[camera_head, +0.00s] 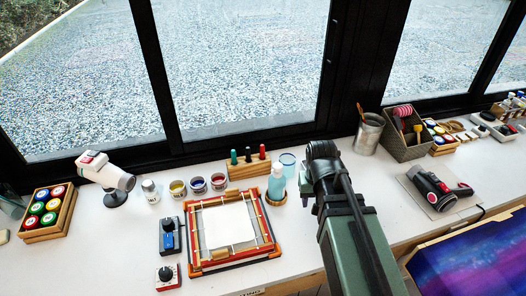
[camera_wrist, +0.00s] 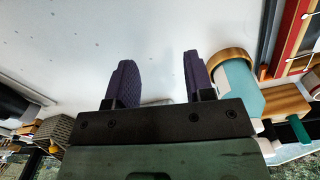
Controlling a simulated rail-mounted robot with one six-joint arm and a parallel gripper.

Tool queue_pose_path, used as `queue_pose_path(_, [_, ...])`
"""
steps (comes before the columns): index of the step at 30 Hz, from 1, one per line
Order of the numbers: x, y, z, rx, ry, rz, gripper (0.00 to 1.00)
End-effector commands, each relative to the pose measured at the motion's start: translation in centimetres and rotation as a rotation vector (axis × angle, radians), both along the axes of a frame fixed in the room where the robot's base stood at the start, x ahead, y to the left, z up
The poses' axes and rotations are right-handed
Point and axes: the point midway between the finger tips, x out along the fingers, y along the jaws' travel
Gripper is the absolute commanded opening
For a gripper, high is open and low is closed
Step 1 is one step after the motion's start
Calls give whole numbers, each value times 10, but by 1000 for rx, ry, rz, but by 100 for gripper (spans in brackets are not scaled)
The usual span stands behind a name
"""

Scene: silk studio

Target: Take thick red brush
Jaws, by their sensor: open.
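In the head view, a small wooden stand (camera_head: 247,170) near the window holds a green, a dark blue and a red upright piece. The red piece (camera_head: 262,152), at the right end, is the likely thick red brush; it is too small to tell its thickness. My gripper is open and empty in the wrist view (camera_wrist: 157,65), its two purple fingers apart above bare white table. In the head view my arm mostly hides the gripper, right of the stand and apart from it. The wrist view shows part of the stand (camera_wrist: 285,103) and the green piece (camera_wrist: 299,131); the red one is not clearly visible there.
A turquoise bottle (camera_head: 276,182) stands between the stand and my arm; it is close beside my right finger in the wrist view (camera_wrist: 238,82). A glass (camera_head: 287,160), a metal can (camera_head: 368,132) and a red frame (camera_head: 191,240) are nearby. The window frame rises behind.

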Motion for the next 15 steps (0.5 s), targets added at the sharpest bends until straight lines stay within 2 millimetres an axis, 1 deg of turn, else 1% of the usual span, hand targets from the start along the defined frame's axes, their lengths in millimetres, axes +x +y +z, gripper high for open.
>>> queue_pose_path(1, [52, 13, 39, -22, -1, 4, 48])
queue_pose_path(2, [77, 22, 52, -40, -1, 3, 48])
queue_pose_path(3, [111, 37, 69, -56, -4, 0, 48])
queue_pose_path(5, [158, 72, 90, -38, -6, -1, 48])
queue_pose_path(6, [181, 94, 99, -16, -6, -4, 48])
queue_pose_path(8, [205, 120, 108, 10, -5, -8, 48])
queue_pose_path(9, [214, 132, 110, 23, -4, -11, 48])
queue_pose_path(10, [218, 138, 110, 28, -4, -13, 48])
queue_pose_path(12, [219, 142, 108, 34, -4, -15, 48])
queue_pose_path(15, [216, 141, 99, 34, -4, -15, 48])
